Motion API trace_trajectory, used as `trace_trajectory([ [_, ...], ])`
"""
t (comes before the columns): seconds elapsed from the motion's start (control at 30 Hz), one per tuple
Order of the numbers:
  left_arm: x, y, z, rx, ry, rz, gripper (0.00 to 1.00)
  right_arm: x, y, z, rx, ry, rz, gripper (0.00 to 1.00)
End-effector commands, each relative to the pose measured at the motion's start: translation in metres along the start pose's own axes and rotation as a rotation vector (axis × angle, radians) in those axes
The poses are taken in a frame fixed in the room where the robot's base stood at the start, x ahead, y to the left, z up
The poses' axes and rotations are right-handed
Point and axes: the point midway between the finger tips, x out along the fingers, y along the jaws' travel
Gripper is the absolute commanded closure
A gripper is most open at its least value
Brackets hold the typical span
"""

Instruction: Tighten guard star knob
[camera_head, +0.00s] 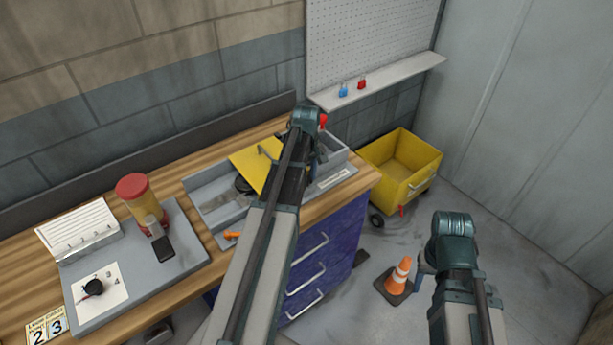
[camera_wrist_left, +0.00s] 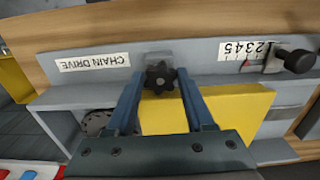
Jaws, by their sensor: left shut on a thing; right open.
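In the left wrist view a black star knob (camera_wrist_left: 160,77) sits on the grey rim of the chain drive tray (camera_wrist_left: 190,55), at the edge of a yellow guard plate (camera_wrist_left: 235,108). My left gripper (camera_wrist_left: 160,79) has its blue fingers on either side of the knob and is shut on it. In the head view the yellow guard (camera_head: 257,165) lies over the grey tray (camera_head: 207,186). My left arm hides the knob and most of the left gripper there. My right gripper (camera_head: 423,266) is open, mostly hidden by its wrist, away from the bench.
Another black knob (camera_wrist_left: 298,62) stands beside a number scale. A grey board (camera_head: 185,275) holds a red-and-yellow container (camera_head: 142,200). An orange object (camera_head: 232,235) lies by the tray. A yellow bin (camera_head: 405,165) and an orange cone (camera_head: 398,276) stand on the floor.

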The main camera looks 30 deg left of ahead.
Motion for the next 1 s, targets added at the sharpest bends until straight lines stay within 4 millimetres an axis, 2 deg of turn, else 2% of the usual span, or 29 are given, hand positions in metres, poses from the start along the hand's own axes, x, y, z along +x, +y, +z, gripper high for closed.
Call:
trace_trajectory([
  [0.5, 0.0001, -0.0018, -0.0003, 0.388, 0.0, 0.0, 1.0, 0.0001, 0.0, 0.0, 0.0, 0.0, 0.0, 0.5],
  [1.0, 0.0001, -0.0025, -0.0005, 0.545, 0.0, 0.0, 1.0, 0.0001, 0.0, 0.0, 0.0, 0.0, 0.0, 0.5],
])
